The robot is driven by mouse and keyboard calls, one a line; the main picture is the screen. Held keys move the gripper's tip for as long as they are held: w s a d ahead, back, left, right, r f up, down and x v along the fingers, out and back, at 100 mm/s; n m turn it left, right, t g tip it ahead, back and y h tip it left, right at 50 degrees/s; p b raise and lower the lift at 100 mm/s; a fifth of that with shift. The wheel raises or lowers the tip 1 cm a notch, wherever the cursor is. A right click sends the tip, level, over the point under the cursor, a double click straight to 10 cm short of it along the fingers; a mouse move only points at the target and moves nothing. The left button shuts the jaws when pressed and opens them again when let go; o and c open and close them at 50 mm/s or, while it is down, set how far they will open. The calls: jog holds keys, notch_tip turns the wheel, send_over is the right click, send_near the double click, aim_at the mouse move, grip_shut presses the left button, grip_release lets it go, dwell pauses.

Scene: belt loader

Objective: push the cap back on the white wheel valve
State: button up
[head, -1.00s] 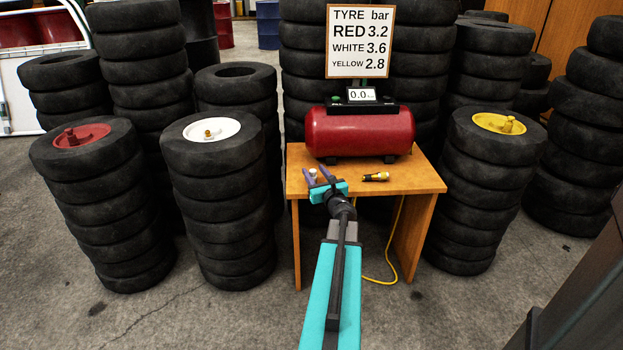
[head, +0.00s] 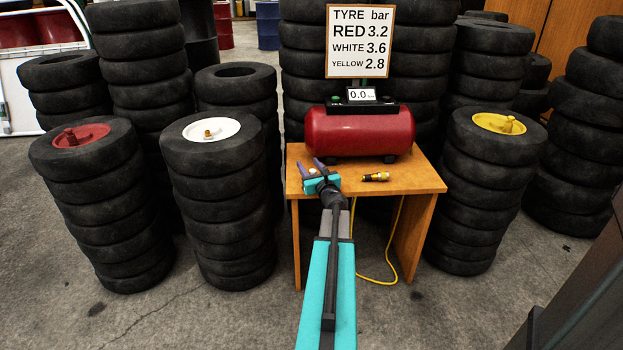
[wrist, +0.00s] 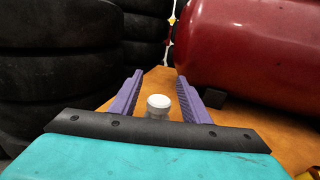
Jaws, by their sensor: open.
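The white wheel (head: 228,127) lies face up on a stack of tyres left of the table, with its brass valve (head: 208,133) standing up from it. A small white-topped cap (wrist: 159,101) stands at the table's left side. In the wrist view it sits between the purple fingers of my gripper (wrist: 159,75), nearer the palm than the tips, with a gap on each side. My gripper (head: 309,168) is open over the table's left part in the head view. The cap's lower part is partly hidden by the gripper body.
The wooden table (head: 415,184) carries a red compressor tank (head: 358,132) and a brass-and-black air chuck (head: 376,177) with a yellow hose. A red wheel (head: 82,136) lies further left and a yellow wheel (head: 499,124) lies right. Tyre stacks crowd the back.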

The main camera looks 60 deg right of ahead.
grip_shut()
jog(key=shift+r, duration=0.1)
dwell(0.3)
jog(key=shift+r, duration=0.55)
notch_tip(320, 180, up, 2)
jog(key=shift+r+p, duration=0.1)
jog(key=shift+p, duration=0.45)
jog(key=r+p+v, duration=0.1)
jog(key=p+v, duration=0.1)
jog(key=v, duration=1.1)
jog(key=shift+s+a+r, duration=0.15)
jog(key=shift+a+r, duration=0.1)
jog(key=shift+a, duration=0.1)
jog(key=s+p, duration=0.1)
jog(key=p, duration=0.4)
jog(key=shift+a+r, duration=0.15)
jog(key=shift+a, duration=0.25)
